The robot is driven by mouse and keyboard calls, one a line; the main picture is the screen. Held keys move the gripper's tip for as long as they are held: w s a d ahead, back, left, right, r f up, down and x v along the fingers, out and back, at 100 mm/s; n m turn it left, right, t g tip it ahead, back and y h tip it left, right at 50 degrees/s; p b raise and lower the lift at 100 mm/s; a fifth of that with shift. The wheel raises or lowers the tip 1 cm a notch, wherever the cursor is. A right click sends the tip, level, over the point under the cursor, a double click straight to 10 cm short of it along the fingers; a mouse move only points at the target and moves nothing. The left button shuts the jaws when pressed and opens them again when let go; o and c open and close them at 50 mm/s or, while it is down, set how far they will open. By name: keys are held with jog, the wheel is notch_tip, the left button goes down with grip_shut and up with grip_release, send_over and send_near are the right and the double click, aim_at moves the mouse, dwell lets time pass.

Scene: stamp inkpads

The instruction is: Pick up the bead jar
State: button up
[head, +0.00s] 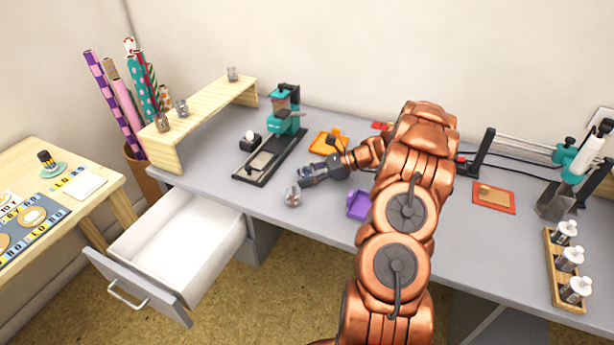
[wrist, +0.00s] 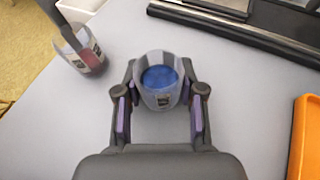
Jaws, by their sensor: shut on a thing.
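My gripper (head: 312,174) is low over the grey desk, left of the purple pad in the head view. In the wrist view its fingers (wrist: 160,103) are closed on both sides of a clear jar (wrist: 161,78) with blue contents and a small label. The jar looks upright; I cannot tell whether its base touches the desk. In the head view the fingers mostly hide it. A second clear jar (wrist: 88,57) with reddish contents stands apart to the left in the wrist view, partly behind a dark bar; it also shows in the head view (head: 292,197).
A teal stamping press (head: 284,115) stands behind and left. Orange (head: 322,139) and purple (head: 358,206) pads lie near my gripper. A wooden shelf (head: 205,105) bears small jars. An open drawer (head: 180,235) juts out at front left. A rack of bottles (head: 555,270) is far right.

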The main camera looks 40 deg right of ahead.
aim_at(307, 169)
jog(key=shift+r, duration=0.15)
jog(key=shift+r, duration=1.65)
jog(key=s+a, duration=0.1)
jog(key=s, duration=0.4)
jog(key=s+a+r+b, duration=0.1)
jog(key=s, duration=0.4)
jog(key=s+b, duration=0.1)
jog(key=s, duration=0.4)
jog(key=shift+s+a+r, duration=0.25)
jog(key=shift+s+a, duration=0.15)
